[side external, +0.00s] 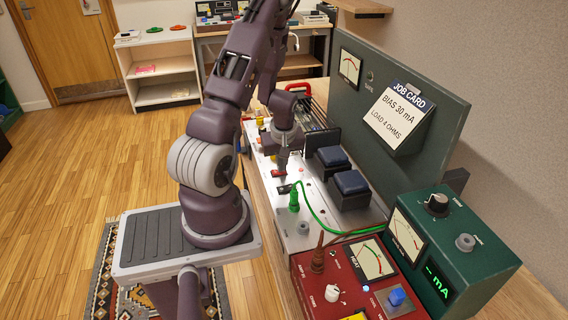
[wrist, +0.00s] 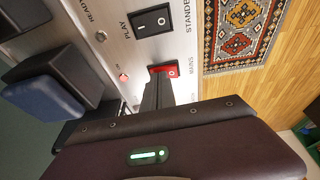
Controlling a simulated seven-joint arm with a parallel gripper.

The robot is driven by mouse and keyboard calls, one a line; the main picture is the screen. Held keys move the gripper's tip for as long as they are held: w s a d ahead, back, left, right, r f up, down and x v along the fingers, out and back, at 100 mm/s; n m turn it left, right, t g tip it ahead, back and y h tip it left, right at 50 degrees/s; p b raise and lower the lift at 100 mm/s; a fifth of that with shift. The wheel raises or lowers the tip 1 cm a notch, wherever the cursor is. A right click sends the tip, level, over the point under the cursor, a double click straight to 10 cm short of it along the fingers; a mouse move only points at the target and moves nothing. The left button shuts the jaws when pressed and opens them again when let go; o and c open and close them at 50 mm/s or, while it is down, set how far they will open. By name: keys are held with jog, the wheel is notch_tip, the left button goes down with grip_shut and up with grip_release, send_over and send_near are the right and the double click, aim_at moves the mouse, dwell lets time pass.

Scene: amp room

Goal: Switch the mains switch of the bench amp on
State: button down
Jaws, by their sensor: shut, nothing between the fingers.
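The bench amp (side external: 313,187) has a silver top panel with controls and dark blocks with blue tops. Its red mains switch (wrist: 164,69) is a rocker by the word MAINS in the wrist view; it also shows in the side view (side external: 278,173). A white circle mark shows on its right part; its left part is partly hidden by my fingers. My gripper (wrist: 158,80) is shut and empty, its fingertips right at the mains switch. I cannot tell whether they touch it. A small red lamp (wrist: 123,77) sits beside it; I cannot tell whether it is lit.
A black play/standby switch (wrist: 152,20) sits close to the mains switch. A green plug (side external: 293,201) with a green cable stands nearby on the panel. A red meter unit (side external: 318,285) and a green mA meter (side external: 457,235) stand at the near end. A job card (side external: 395,117) hangs behind.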

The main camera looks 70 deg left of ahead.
jog(key=shift+s+r, duration=0.1)
jog(key=shift+s, duration=0.2)
jog(key=shift+r, duration=0.4)
jog(key=w+a+v, duration=0.1)
jog(key=w+v, duration=0.1)
jog(key=v, duration=1.1)
jog(key=shift+w, duration=0.4)
jog(key=shift+r, duration=0.1)
